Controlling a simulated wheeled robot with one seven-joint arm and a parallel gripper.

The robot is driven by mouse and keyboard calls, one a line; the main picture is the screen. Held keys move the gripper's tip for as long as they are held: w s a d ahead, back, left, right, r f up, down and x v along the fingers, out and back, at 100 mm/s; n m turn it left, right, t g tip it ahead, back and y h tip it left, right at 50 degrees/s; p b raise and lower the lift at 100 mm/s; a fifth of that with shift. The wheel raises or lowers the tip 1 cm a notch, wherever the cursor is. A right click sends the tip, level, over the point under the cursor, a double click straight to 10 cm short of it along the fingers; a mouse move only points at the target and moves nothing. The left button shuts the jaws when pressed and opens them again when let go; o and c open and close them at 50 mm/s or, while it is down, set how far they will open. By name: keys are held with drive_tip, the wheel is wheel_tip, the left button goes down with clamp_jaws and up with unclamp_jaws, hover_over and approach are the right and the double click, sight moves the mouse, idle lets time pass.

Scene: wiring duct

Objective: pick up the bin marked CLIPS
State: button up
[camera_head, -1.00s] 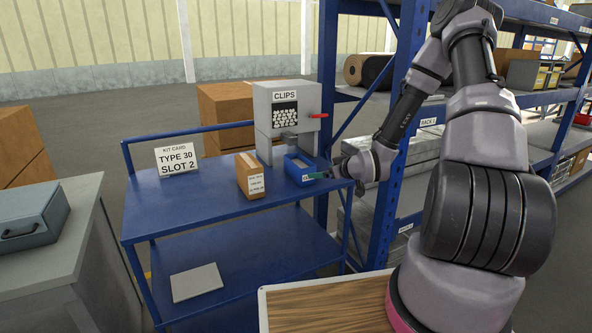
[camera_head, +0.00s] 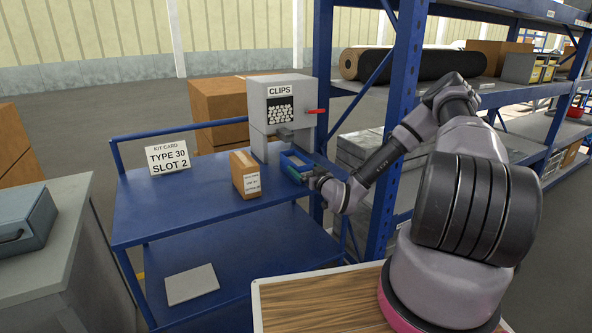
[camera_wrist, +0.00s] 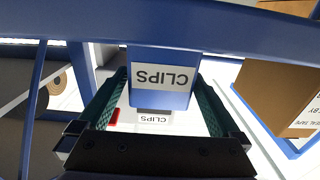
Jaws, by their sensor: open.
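The blue bin (camera_head: 293,162) marked CLIPS stands on the cart's top shelf, in front of the grey dispenser (camera_head: 270,103), which also bears a CLIPS label. In the wrist view the bin (camera_wrist: 165,97) appears upside down, its white CLIPS label facing me. My gripper (camera_head: 308,176) is at the bin's near right side in the head view, partly covering it. In the wrist view my gripper's (camera_wrist: 162,84) teal fingers are spread, one on each side of the bin's labelled face. I cannot tell whether they touch it.
A small brown carton (camera_head: 245,174) stands left of the bin on the blue cart (camera_head: 150,212). A kit card (camera_head: 169,158) reads TYPE 30 SLOT 2. A blue rack post (camera_head: 322,100) stands close right of the cart. The cart's front left top is clear.

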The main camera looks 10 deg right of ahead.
sight(296, 161)
drive_tip(key=x, duration=0.5)
drive_tip(key=shift+w+a+r, duration=0.1)
drive_tip(key=shift+w+a, duration=0.05)
drive_tip(key=shift+w, duration=0.2)
drive_tip(key=c, duration=1.5)
drive_tip(key=shift+s, duration=0.15)
